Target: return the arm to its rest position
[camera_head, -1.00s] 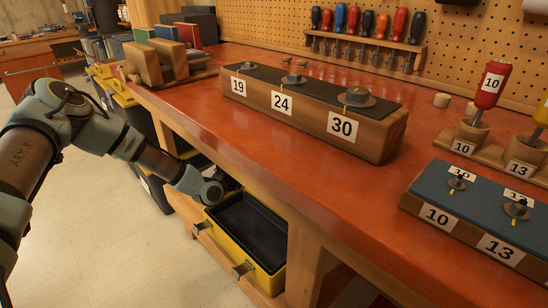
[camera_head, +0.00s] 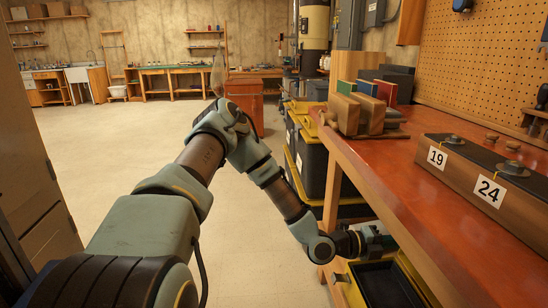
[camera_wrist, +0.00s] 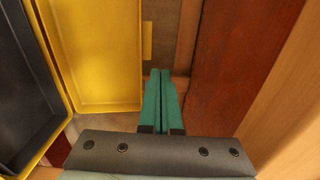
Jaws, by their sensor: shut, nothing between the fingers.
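My arm (camera_head: 205,150) reaches forward from the lower left of the head view and bends down to the right, toward the bench's front edge. My gripper (camera_wrist: 160,75) shows in the wrist view as two green fingers lying together, shut and empty. In the head view its body (camera_head: 375,240) is beside the bench front, above the yellow tray (camera_head: 415,282); its fingertips are not clear there. In the wrist view the yellow tray (camera_wrist: 100,60) is left of the fingers.
The red-topped bench (camera_head: 420,185) runs along the right, with a wooden block marked 19 and 24 (camera_head: 465,172) and a rack of coloured slabs (camera_head: 365,110) on it. Black bins with yellow lids (camera_head: 308,150) stand beyond my forearm. Open floor (camera_head: 110,150) lies to the left.

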